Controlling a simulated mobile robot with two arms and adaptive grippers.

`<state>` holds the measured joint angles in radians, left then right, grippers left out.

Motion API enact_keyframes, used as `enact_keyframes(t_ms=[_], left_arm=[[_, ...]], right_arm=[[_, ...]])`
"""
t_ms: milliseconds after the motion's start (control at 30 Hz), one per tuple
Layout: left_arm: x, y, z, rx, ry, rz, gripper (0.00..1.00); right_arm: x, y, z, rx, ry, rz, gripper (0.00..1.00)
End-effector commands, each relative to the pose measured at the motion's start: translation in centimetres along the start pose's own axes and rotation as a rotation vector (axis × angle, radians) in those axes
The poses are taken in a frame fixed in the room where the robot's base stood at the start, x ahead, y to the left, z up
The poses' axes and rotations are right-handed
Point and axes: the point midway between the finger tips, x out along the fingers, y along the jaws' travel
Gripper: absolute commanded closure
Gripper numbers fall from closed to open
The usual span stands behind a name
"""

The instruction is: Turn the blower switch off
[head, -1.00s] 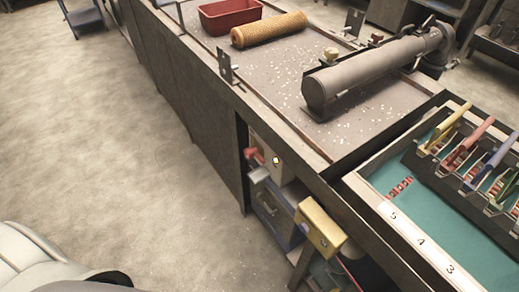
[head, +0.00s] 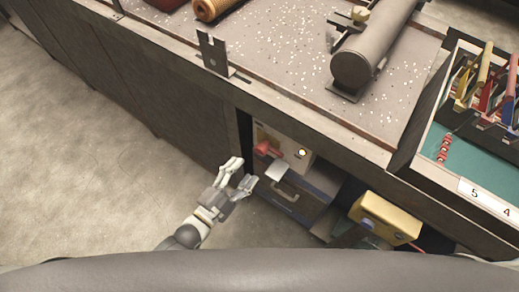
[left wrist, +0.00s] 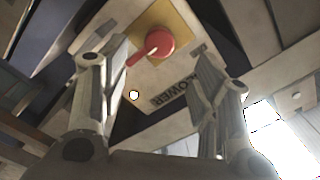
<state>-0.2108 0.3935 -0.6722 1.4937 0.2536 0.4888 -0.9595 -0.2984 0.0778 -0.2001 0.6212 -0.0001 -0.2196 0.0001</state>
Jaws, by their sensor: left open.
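The red blower switch (head: 267,149) is a round knob with a lever, on a yellow plate on the front of a pale box under the bench. In the left wrist view the red switch (left wrist: 158,42) shows beyond the fingers, with its lever pointing down-left, near the left finger's tip. A partly hidden label (left wrist: 178,91) reads "LOWER". A small light (head: 302,152) on the panel glows; it also shows in the wrist view (left wrist: 134,95). My left gripper (head: 245,171) is open and empty, just left of and below the switch. I cannot tell whether it touches the lever. My right gripper is out of view.
The bench (head: 300,108) overhangs the switch box. A yellow box (head: 385,218) sits to the right under it. A grey cylinder (head: 372,48) and a teal-floored tray (head: 470,155) are on top. The floor (head: 80,170) at the left is clear.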

Motion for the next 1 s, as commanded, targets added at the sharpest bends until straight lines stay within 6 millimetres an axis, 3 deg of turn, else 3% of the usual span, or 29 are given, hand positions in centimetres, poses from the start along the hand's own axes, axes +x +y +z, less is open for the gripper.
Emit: enact_keyframes(t_ms=[300,500,900,1000], left_arm=[[6.1,-0.1,0.1,0.0,-0.001,-0.001,0.44],[8.5,0.0,0.1,-0.001,-0.002,0.001,0.44],[9.2,0.0,0.2,-0.002,-0.004,0.002,0.44],[9.2,0.0,0.2,-0.001,-0.003,0.002,0.57]], right_arm=[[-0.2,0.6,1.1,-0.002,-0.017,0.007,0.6],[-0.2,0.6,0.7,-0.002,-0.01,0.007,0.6],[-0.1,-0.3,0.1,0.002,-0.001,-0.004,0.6],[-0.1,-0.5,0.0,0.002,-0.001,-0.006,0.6]])
